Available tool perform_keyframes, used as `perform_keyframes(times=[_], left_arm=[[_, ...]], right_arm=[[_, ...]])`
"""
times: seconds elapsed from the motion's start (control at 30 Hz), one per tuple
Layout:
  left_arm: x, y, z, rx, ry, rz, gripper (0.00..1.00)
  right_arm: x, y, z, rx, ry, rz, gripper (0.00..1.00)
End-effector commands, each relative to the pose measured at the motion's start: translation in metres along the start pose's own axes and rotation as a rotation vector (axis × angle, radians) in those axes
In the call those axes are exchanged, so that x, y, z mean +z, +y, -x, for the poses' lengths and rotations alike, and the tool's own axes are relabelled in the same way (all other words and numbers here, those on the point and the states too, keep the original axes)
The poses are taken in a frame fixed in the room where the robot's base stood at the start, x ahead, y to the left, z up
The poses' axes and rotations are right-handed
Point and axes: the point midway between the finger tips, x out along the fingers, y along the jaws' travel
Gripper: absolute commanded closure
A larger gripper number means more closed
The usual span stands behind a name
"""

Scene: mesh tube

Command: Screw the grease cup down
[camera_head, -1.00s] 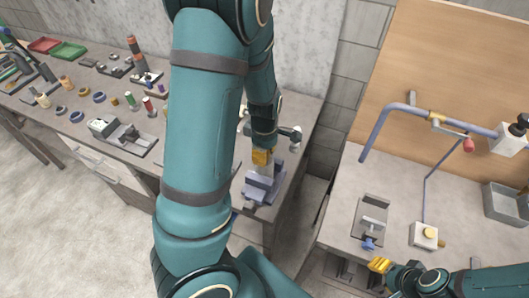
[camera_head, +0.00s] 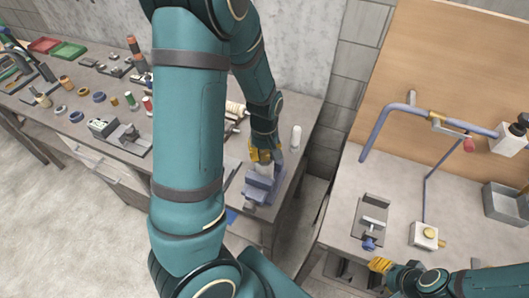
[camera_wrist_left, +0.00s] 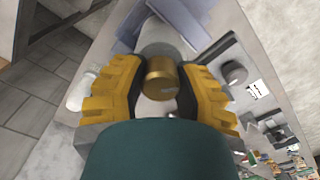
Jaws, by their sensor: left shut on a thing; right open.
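The grease cup, a short brass cylinder (camera_wrist_left: 160,76), sits between the yellow fingers of my left gripper (camera_wrist_left: 160,88). The gripper is shut on it from both sides. A pale grey cylindrical part (camera_wrist_left: 160,36) stands directly beyond the cup; I cannot tell how far the cup's thread is engaged. In the head view my left gripper (camera_head: 262,153) is over the blue-grey vise (camera_head: 264,186), which holds the pale part (camera_head: 265,169). The cup is hidden there by the fingers. My right gripper (camera_head: 379,265) has yellow fingers and is open, low at the front of the right bench.
A white cylinder (camera_head: 296,136) stands right of my left gripper. The right bench holds a small vise (camera_head: 371,216), a yellow-knobbed box (camera_head: 424,236) and a grey bin (camera_head: 505,204).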

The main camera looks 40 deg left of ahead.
Motion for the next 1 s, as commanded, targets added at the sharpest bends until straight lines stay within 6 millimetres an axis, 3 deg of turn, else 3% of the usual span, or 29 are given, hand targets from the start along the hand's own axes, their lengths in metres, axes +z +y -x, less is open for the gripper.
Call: perform_keyframes(times=[1.0], left_arm=[[0.0,0.0,-0.001,0.001,0.001,-0.964,1.0]], right_arm=[[0.003,0.008,-0.02,0.001,0.002,-0.004,0.53]])
